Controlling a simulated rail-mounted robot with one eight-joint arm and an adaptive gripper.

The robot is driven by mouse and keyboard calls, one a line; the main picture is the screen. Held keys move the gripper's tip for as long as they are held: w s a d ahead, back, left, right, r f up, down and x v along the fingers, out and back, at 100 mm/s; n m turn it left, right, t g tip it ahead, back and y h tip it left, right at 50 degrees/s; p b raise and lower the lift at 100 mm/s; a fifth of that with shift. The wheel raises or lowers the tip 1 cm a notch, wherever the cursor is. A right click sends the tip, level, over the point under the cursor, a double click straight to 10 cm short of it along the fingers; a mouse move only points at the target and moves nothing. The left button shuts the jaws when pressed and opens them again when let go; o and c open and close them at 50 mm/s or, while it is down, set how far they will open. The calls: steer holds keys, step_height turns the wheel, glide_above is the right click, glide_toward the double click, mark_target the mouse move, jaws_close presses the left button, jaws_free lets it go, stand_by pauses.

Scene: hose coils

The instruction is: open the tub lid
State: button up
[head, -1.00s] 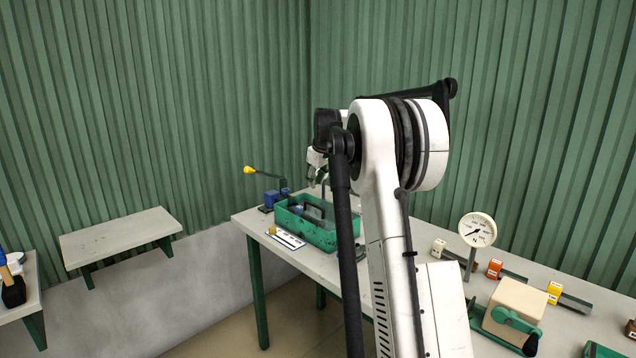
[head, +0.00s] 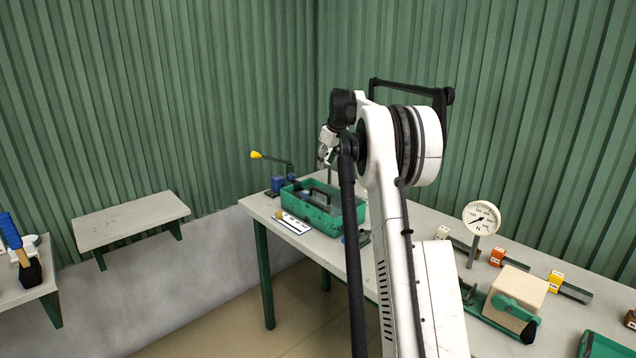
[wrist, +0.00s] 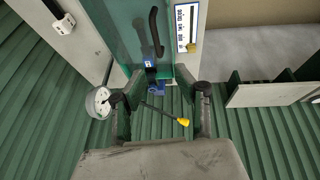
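A green tub (head: 345,222) with a black arched handle sits near the far left end of the workbench. In the wrist view the tub (wrist: 135,45) shows at the top with its dark handle upright in the picture. I cannot make out a separate lid clearly. My gripper (head: 325,158) hangs above the back side of the tub in the head view, apart from it. In the wrist view my gripper (wrist: 162,108) has its two fingers spread wide with nothing between the tips.
A blue block (head: 278,183) with a yellow-knobbed lever (head: 256,155) stands behind the tub. A white label card (head: 292,224) lies in front. A dial gauge (head: 481,218) and a beige box (head: 515,288) stand farther right. A wall shelf (head: 130,222) is left.

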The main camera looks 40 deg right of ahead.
steer(key=x, duration=0.4)
steer(key=p+x, duration=0.1)
steer(key=x, duration=0.9)
steer(key=shift+w+d, duration=0.1)
steer(key=shift+d, duration=0.25)
jaws_close()
